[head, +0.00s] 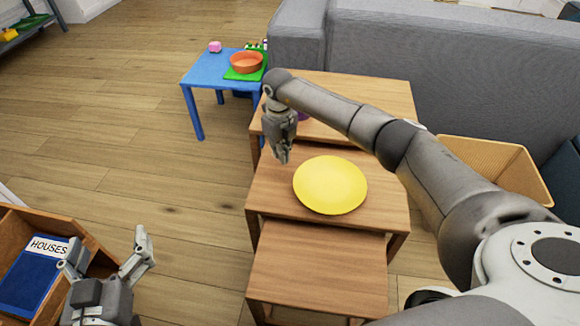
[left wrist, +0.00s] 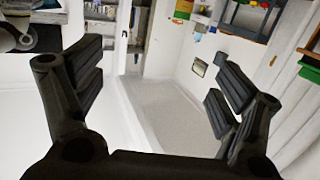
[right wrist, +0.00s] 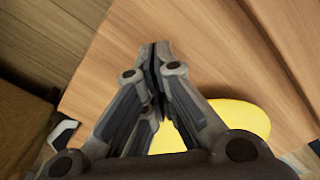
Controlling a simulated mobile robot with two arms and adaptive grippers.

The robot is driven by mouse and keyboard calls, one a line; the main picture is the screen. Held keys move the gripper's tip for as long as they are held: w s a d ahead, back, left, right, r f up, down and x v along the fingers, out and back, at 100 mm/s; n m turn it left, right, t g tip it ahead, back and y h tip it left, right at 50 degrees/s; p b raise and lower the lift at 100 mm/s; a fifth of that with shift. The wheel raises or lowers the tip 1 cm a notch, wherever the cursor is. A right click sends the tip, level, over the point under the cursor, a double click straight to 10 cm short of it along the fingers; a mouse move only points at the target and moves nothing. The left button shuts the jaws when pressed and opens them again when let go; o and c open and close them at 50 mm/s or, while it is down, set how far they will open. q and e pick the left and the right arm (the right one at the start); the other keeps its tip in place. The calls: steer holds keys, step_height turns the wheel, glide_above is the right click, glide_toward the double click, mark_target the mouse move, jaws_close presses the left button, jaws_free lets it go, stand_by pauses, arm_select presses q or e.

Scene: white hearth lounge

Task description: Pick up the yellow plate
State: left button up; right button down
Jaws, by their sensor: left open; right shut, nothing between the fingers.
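The yellow plate (head: 331,185) lies flat on the middle wooden nesting table (head: 265,196). My right gripper (head: 284,160) is shut and empty, pointing down beside the plate's upper left in the head view. In the right wrist view the shut fingers (right wrist: 156,55) are over bare wood, and part of the plate (right wrist: 245,117) shows behind them. I cannot tell whether the fingers touch the tabletop. My left gripper (head: 108,250) is open and empty at the lower left, far from the plate. Its spread fingers also show in the left wrist view (left wrist: 160,85).
A taller wooden table (head: 375,90) stands behind, with a purple thing partly hidden by my right arm. A lower table (head: 320,270) in front is bare. A blue table (head: 205,70) holds an orange bowl (head: 246,62). A grey sofa (head: 450,60) and a tan bin (head: 500,160) are at right.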

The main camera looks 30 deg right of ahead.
mark_target(290, 172)
steer(key=shift+s+d+f, duration=0.1)
steer(key=shift+s+f, duration=0.1)
steer(key=shift+f, duration=0.35)
steer(key=shift+s+d+f, duration=0.1)
steer(key=shift+s+f, duration=0.1)
steer(key=shift+f, duration=0.3)
arm_select(q)
steer(key=shift+w+d+r+t+h, duration=0.15)
steer(key=shift+r+t, duration=0.25)
steer(key=shift+r, duration=0.35)
steer(key=shift+d+r+t+h, duration=0.15)
steer(key=shift+r+t, duration=0.25)
steer(key=shift+r, duration=0.35)
arm_select(e)
steer(key=shift+s+d+r, duration=0.1)
steer(key=shift+s+d, duration=0.05)
steer(key=shift+s, duration=0.65)
steer(key=shift+s+d, duration=0.15)
steer(key=shift+s, duration=0.6)
